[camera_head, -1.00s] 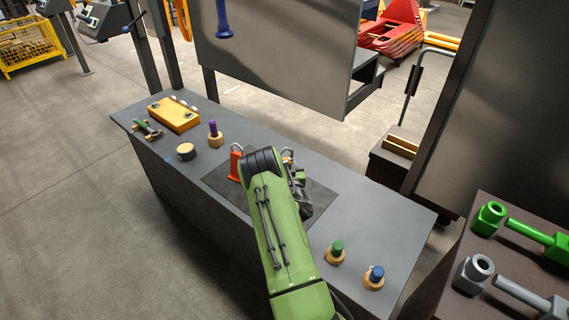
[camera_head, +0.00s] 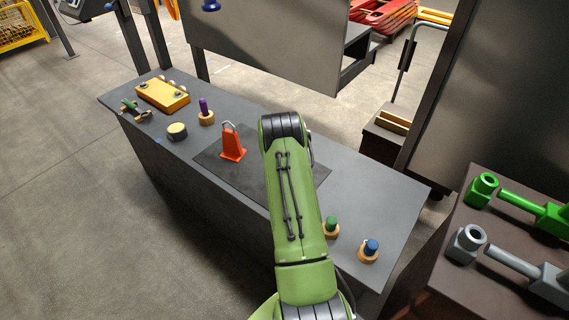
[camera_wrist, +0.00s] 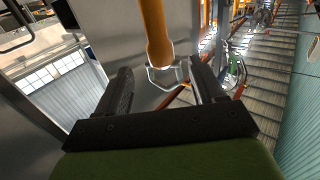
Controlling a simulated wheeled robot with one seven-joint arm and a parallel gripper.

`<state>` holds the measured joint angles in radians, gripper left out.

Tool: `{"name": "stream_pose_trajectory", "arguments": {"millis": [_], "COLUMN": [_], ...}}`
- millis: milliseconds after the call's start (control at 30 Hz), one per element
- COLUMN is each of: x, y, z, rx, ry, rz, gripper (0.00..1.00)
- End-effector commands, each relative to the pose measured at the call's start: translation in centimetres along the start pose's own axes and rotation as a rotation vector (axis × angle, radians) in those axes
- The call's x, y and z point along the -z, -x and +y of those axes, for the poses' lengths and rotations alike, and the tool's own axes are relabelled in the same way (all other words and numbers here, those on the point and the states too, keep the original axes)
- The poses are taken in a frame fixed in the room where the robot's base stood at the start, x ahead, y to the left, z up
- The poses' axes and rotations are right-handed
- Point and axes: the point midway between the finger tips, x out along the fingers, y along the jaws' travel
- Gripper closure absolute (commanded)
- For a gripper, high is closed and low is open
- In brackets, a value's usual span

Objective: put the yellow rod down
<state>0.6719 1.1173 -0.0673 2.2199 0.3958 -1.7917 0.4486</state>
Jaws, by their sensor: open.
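The yellow rod (camera_wrist: 155,30) shows in the wrist view, coming down from the top edge with its rounded lower end in sight. Its upper part is out of the picture. My gripper (camera_wrist: 160,68) is open, one dark finger on each side of the rod's lower end. Gaps show between the rod and both fingers, and I cannot tell how far the rod is in depth. In the head view my arm hides the gripper, and I cannot make out the yellow rod there.
A blue rod end (camera_head: 211,5) hangs above. A large grey panel (camera_head: 270,40) stands behind.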

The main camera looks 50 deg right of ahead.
Motion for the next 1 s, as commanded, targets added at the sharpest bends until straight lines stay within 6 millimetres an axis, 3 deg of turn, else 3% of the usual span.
{"name": "stream_pose_trajectory", "arguments": {"millis": [133, 300, 367, 500, 633, 767, 867, 1000], "x": [0.0, 1.1, 2.5, 7.3, 11.9, 15.9, 18.3, 20.5], "y": [2.6, 2.9, 2.0, 0.5, 2.1, 7.1, 13.0, 23.4], "z": [0.0, -0.4, -1.1, -4.2, -8.3, -12.9, -15.8, -17.6], "rx": [0.000, -0.006, -0.015, -0.034, -0.004, 0.083, 0.187, 0.363], "ry": [0.000, 0.004, 0.006, 0.005, -0.004, 0.005, 0.038, 0.139], "rz": [-0.001, -0.010, -0.037, -0.168, -0.328, -0.511, -0.654, -0.842], "gripper": [0.32, 0.32, 0.32, 0.32, 0.32, 0.32, 0.32, 0.32]}}
